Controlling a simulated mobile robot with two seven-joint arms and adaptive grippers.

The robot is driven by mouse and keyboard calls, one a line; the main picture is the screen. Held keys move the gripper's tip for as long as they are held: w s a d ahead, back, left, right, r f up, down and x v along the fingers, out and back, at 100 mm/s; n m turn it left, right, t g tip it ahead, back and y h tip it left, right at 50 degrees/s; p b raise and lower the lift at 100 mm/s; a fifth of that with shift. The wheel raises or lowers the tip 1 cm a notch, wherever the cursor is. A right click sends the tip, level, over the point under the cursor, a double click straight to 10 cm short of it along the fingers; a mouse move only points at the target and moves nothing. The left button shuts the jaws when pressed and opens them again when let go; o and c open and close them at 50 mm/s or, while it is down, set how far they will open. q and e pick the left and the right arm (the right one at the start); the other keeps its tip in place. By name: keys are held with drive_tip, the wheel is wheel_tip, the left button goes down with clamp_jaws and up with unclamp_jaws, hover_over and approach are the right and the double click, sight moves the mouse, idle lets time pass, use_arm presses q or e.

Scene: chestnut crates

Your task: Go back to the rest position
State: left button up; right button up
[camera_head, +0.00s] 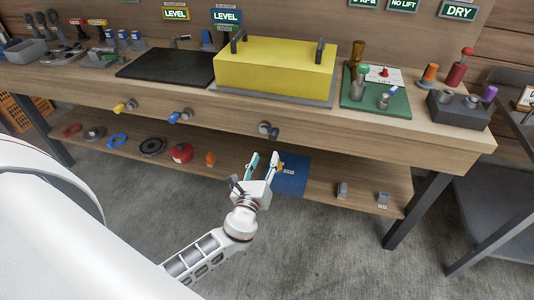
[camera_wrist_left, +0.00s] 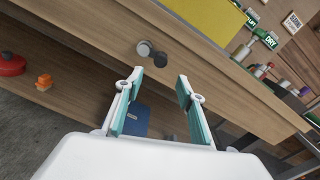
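My left gripper (camera_head: 264,163) is in front of the workbench (camera_head: 330,118), over the floor and near the lower shelf's front edge. Its two teal-lined fingers stand apart with nothing between them. The fingers also show open in the left wrist view (camera_wrist_left: 158,100), pointing toward the bench front. A dark and grey knob (camera_wrist_left: 150,50) on the bench front lies beyond the fingertips. My right gripper is in neither view.
A yellow box with two handles (camera_head: 275,65) stands on the bench top beside a black mat (camera_head: 165,66) and a green board (camera_head: 375,100). The lower shelf holds a red disc (camera_head: 181,153), a blue mat (camera_head: 290,175) and several rings. Grey floor (camera_head: 330,255) in front is clear.

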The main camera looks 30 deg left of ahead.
use_arm(q)
drive_tip(key=shift+s+d+f, duration=0.1)
drive_tip(key=shift+s, duration=0.05)
idle(0.4)
drive_tip(key=s+d+f+n+g+h, duration=0.3)
drive_tip(key=s+d+f+n+g, duration=0.1)
drive_tip(key=s+f+n, duration=0.75)
drive_tip(key=s+d+f+n+g+h, duration=0.1)
drive_tip(key=s+d+n+h, duration=0.1)
drive_tip(key=s+n, duration=0.4)
drive_tip(key=s+d+f+n+g+h+p, duration=0.1)
drive_tip(key=s+d+f+n+h, duration=0.1)
drive_tip(key=s+d+n, duration=0.3)
drive_tip(key=shift+s+n+g, duration=0.3)
drive_tip(key=shift+s+n, duration=0.85)
drive_tip(key=shift+n, duration=0.1)
